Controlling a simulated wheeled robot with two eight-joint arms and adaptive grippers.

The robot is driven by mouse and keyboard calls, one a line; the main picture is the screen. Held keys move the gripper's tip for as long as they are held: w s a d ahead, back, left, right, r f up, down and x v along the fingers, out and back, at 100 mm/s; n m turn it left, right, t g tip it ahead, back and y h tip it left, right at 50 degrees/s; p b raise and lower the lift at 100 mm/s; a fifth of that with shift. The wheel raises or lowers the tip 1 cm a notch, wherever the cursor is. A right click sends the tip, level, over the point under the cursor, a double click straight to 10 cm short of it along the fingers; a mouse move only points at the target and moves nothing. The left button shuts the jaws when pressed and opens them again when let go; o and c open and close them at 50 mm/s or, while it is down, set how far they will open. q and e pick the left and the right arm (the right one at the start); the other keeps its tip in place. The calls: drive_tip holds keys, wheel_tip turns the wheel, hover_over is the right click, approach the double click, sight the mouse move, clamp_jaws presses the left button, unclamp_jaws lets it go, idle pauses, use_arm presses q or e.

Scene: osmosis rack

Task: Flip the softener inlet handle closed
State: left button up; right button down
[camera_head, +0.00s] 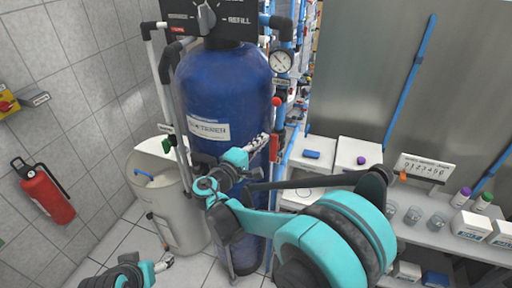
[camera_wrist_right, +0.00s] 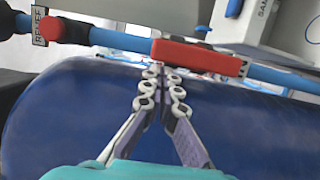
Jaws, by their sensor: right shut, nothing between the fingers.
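A blue softener tank (camera_head: 222,90) with a white label stands upright in the middle of the head view. A blue pipe runs down its right side. A red lever handle (camera_wrist_right: 200,59) shows in the right wrist view, lying roughly along the blue pipe (camera_wrist_right: 280,77). The same handle seems to be the red piece by my fingertips in the head view; I cannot read its tag. My right gripper (camera_head: 261,141) is shut and empty, its tips (camera_wrist_right: 162,78) at the left end of that handle; contact is unclear. My left gripper (camera_head: 158,266) is at the bottom left, its fingers too unclear to judge.
Another red knob (camera_head: 277,101) sits higher on the pipe, below a pressure gauge (camera_head: 280,62). A green handle (camera_head: 167,146) is left of the tank. A beige bin (camera_head: 172,215) stands front left. A shelf with cups (camera_head: 437,220) lies right. Floor at the left is clear.

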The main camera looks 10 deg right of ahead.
sight(277, 138)
drive_tip(key=shift+s+d+r+m+p, duration=0.15)
drive_tip(key=shift+d+r+m+p, duration=0.25)
drive_tip(key=shift+m, duration=0.4)
idle(0.4)
drive_tip(key=m, duration=0.1)
drive_tip(key=m+p, duration=0.1)
drive_tip(key=d+y, duration=0.1)
drive_tip(key=shift+s+r+m+g+p, duration=0.25)
drive_tip(key=shift+s+m+g+p, duration=0.05)
drive_tip(key=shift+s+m+p, duration=0.1)
drive_tip(key=d+m, duration=0.1)
drive_tip(key=m, duration=0.1)
drive_tip(key=s+m+y+p, duration=0.1)
drive_tip(key=shift+s+d+m, duration=0.1)
drive_tip(key=shift+d+m, duration=0.25)
drive_tip(key=shift+m, duration=0.05)
drive_tip(key=d+m+y, duration=0.1)
drive_tip(key=m, duration=0.1)
drive_tip(key=s+d+f+m, duration=0.1)
drive_tip(key=m, duration=0.1)
drive_tip(key=s+f+m+t+y, duration=0.1)
drive_tip(key=m, duration=0.1)
drive_tip(key=shift+d+y, duration=0.3)
drive_tip(key=shift+d, duration=0.1)
drive_tip(key=shift+f, duration=0.1)
